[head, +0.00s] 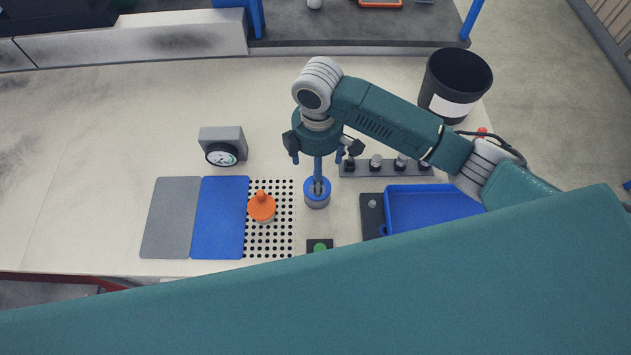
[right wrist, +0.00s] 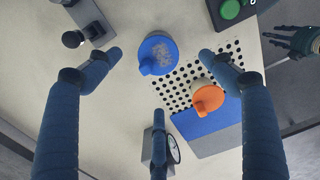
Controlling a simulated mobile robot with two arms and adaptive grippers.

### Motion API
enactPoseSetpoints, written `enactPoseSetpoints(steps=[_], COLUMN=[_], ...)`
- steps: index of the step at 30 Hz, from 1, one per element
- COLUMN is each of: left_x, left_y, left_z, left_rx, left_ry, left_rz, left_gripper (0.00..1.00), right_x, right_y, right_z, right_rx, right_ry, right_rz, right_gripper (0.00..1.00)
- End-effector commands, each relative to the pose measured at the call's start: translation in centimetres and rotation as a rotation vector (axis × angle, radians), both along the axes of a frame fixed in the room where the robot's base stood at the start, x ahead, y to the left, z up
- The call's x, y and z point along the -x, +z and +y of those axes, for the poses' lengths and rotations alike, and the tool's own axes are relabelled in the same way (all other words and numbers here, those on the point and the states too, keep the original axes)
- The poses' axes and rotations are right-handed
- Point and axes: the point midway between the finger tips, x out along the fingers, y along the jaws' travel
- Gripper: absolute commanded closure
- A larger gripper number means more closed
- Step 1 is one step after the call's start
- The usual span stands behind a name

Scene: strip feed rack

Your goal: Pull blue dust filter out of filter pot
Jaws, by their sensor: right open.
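The blue dust filter (head: 317,185) is a round blue cap sitting in a small grey filter pot (head: 317,203) on the table. In the right wrist view the filter (right wrist: 160,48) shows a grey mottled middle and a tab at one side, and it hides most of the pot. My right gripper (head: 318,162) hangs above it, pointing down, with its fingers spread. The filter appears between the fingertips in the right wrist view, and nothing is held. A dark hand, apparently my left gripper (right wrist: 297,40), shows at the right edge of the right wrist view; its finger state is unclear.
An orange knobbed piece (head: 262,206) stands on the perforated plate (head: 284,236) left of the pot. A gauge (head: 222,146) stands behind it. A rack with knobs (head: 385,169) and a blue tray (head: 432,190) lie to the right. A green button (head: 320,247) sits in front.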

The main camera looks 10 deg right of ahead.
Motion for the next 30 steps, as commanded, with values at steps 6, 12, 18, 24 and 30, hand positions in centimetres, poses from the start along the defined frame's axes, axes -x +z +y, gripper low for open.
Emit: enactPoseSetpoints(steps=[6, 12, 18, 24, 30], left_x=[1.0, -1.0, -2.6, -1.6, -0.6], left_y=[0.5, 1.7, 2.6, 2.5, 2.4], left_z=[0.0, -0.2, -0.4, -0.2, -0.2], left_rx=[0.0, 0.003, 0.006, 0.004, 0.003], left_ry=[-0.002, -0.003, -0.003, -0.003, -0.002], left_rz=[0.011, -0.016, -0.04, -0.025, -0.01], left_gripper=[0.6, 0.6, 0.6, 0.6, 0.6], right_x=[0.1, 0.0, -0.1, -0.2, -0.2], right_y=[-2.6, -4.4, -7.3, -8.1, -8.1], right_z=[0.0, -0.1, 0.0, 0.0, 0.0], right_rx=[0.0, 0.002, 0.001, 0.0, 0.0], right_ry=[0.0, -0.001, 0.001, 0.001, 0.001], right_rz=[0.001, 0.004, 0.001, -0.001, -0.001], right_gripper=[0.19, 0.19, 0.19, 0.19, 0.35])
